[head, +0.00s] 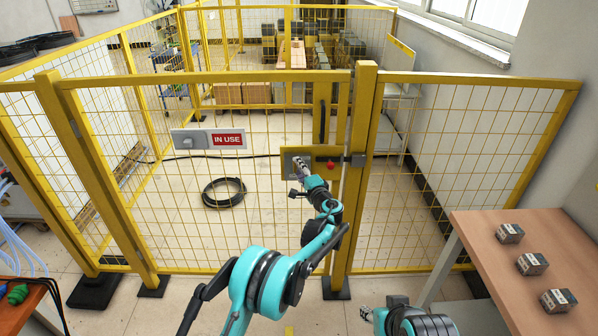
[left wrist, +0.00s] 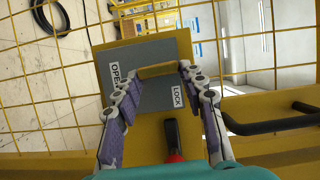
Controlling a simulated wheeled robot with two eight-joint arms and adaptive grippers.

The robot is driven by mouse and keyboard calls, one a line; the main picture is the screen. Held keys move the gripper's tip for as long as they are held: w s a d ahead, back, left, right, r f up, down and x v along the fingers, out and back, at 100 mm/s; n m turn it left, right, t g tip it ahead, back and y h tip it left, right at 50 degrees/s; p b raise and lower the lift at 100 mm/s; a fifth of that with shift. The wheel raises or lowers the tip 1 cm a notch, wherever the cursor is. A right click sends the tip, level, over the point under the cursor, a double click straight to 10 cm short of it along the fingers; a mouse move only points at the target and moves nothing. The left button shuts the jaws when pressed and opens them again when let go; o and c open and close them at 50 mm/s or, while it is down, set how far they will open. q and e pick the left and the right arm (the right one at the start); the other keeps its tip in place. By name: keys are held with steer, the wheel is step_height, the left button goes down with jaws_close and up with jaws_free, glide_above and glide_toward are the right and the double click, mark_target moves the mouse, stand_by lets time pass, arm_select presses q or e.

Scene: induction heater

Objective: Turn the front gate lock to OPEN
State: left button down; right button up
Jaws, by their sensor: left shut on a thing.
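The gate lock has a yellow plate (head: 318,180) on the front gate, with a grey panel (left wrist: 147,52) on it. In the left wrist view the panel carries an OPEN label (left wrist: 116,75) and a LOCK label (left wrist: 178,97). A yellow bar-shaped knob (left wrist: 157,70) sits between my left fingertips. My left gripper (head: 300,166) is at the lock, shut on this knob, which lies roughly crosswise in the wrist view. In the head view the gripper hides the knob. My right gripper (head: 366,313) is low at the bottom, away from the gate; its jaws are unclear.
A red button (head: 331,165) and a black latch are right of the panel. An IN USE sign (head: 228,140) hangs on the yellow mesh fence. A wooden table (head: 480,232) with 3 small metal blocks stands at the right. A black cable coil (head: 224,193) lies behind the gate.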

arm_select(q)
steer(key=shift+m, duration=0.4)
steer(key=c, duration=0.9)
jaws_free()
steer(key=shift+f, duration=0.1)
steer(key=v, duration=1.2)
steer(key=shift+d+f, duration=0.1)
steer(key=shift+w, duration=0.1)
